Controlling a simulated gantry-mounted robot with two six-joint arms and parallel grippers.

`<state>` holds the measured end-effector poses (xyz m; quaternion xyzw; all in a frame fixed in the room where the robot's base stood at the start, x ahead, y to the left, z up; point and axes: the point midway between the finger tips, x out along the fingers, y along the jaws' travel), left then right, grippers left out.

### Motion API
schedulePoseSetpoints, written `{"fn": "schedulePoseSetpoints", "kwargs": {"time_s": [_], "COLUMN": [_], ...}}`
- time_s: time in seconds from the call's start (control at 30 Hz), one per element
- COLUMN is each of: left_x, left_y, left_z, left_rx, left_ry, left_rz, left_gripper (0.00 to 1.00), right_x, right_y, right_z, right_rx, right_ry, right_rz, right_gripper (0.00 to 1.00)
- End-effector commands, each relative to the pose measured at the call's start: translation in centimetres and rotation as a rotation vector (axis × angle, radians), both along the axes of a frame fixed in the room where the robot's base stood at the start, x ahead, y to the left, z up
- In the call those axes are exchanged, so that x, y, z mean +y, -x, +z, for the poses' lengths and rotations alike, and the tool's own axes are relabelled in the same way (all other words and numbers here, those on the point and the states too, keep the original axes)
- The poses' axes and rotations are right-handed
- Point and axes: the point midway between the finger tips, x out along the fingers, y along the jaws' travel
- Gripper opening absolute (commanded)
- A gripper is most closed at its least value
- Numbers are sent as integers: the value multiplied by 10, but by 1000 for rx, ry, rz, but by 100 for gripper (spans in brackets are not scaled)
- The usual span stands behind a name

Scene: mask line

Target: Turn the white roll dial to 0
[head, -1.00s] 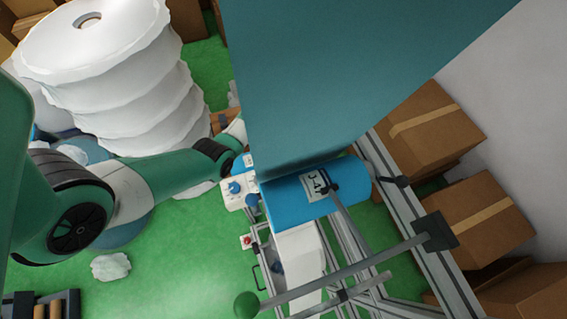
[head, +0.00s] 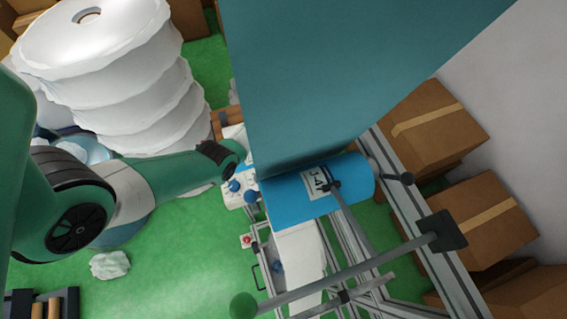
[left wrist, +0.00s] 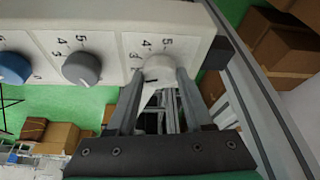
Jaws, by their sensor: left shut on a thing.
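The white roll dial (left wrist: 160,66) is at the right end of a white control panel (left wrist: 105,38) in the left wrist view. A short dark mark shows low on its face, and the printed numbers 3, 4 and 5 stand around its upper left and top. My left gripper (left wrist: 158,79) is shut on the white dial, one finger on each side. In the head view my left wrist (head: 232,152) is over the panel's far end, and its fingers and the white dial are hidden. My right gripper is in neither view.
A grey dial (left wrist: 82,68) and a blue dial (left wrist: 14,67) sit left of the white one. A dark block (left wrist: 217,52) is close to its right. A large teal sheet (head: 320,80) and a blue roller (head: 345,183) flank the panel in the head view.

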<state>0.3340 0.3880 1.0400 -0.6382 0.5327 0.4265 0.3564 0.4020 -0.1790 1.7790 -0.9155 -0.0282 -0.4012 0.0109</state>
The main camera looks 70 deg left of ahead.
Motion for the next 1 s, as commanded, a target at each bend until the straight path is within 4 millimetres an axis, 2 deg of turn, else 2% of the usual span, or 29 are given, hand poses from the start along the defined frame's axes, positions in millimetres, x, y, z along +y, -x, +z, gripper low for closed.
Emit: {"fn": "schedulePoseSetpoints", "kwargs": {"time_s": [0.03, 0.07, 0.47, 0.67, 1.0], "left_x": [0, 0, -1, -1, -2], "left_y": [0, 0, 1, 2, 4], "left_z": [0, 0, 3, 6, 6], "left_rx": [1, 1, 3, 2, 3], "left_ry": [1, 1, 3, 4, 2], "left_rz": [0, 0, 60, 182, 488], "left_gripper": [4, 0, 0, 0, 0], "right_x": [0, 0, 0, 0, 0], "right_y": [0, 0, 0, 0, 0], "right_z": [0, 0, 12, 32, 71], "right_rx": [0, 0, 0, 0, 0], "right_ry": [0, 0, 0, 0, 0], "right_rz": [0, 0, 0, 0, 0], "right_gripper": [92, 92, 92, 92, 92]}}
